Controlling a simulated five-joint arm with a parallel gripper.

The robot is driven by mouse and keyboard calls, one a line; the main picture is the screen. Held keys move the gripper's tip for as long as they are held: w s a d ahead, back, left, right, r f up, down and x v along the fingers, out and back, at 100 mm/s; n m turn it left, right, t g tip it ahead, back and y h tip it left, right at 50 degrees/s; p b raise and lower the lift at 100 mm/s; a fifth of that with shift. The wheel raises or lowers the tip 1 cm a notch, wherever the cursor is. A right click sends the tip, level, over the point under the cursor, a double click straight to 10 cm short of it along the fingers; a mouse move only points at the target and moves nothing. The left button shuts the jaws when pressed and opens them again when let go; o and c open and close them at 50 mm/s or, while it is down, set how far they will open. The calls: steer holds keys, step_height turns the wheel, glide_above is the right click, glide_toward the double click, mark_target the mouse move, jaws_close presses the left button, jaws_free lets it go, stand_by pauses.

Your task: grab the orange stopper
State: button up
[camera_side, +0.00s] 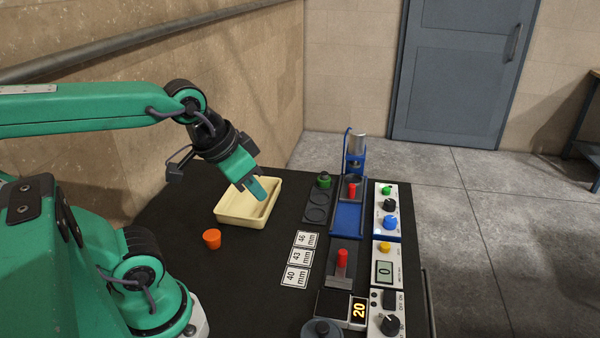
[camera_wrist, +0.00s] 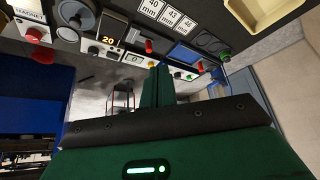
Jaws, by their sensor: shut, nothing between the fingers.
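The orange stopper (camera_side: 211,239) stands on the black table top in the side view, left of and nearer than the cream tray. My gripper (camera_side: 257,190) is shut and empty. In the side view its fingertips are above the cream tray (camera_side: 229,219), up and to the right of the stopper and apart from it. The wrist view shows my shut gripper fingers (camera_wrist: 158,88) pointing out over the instruments. I cannot make out the orange stopper in the wrist view.
White cards marked 40, 43 and 46 mm (camera_side: 300,257) lie right of the stopper. Further right are a blue press (camera_side: 349,215), a black holder with a green stopper (camera_side: 323,181), and control boxes (camera_side: 385,270). A wall borders the table at left. The table around the stopper is clear.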

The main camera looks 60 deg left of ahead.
steer(key=o, duration=1.4)
steer(key=n+g, duration=0.5)
steer(key=n, duration=2.6)
glide_above(211, 234)
steer(key=f, duration=1.6)
steer(key=shift+w+d, duration=0.2)
steer(key=shift+w, duration=0.1)
steer(key=shift+s+a+f+n+g, duration=0.2)
steer(key=shift+s+f+n+g, duration=0.05)
steer(key=shift+f+n+g, duration=0.05)
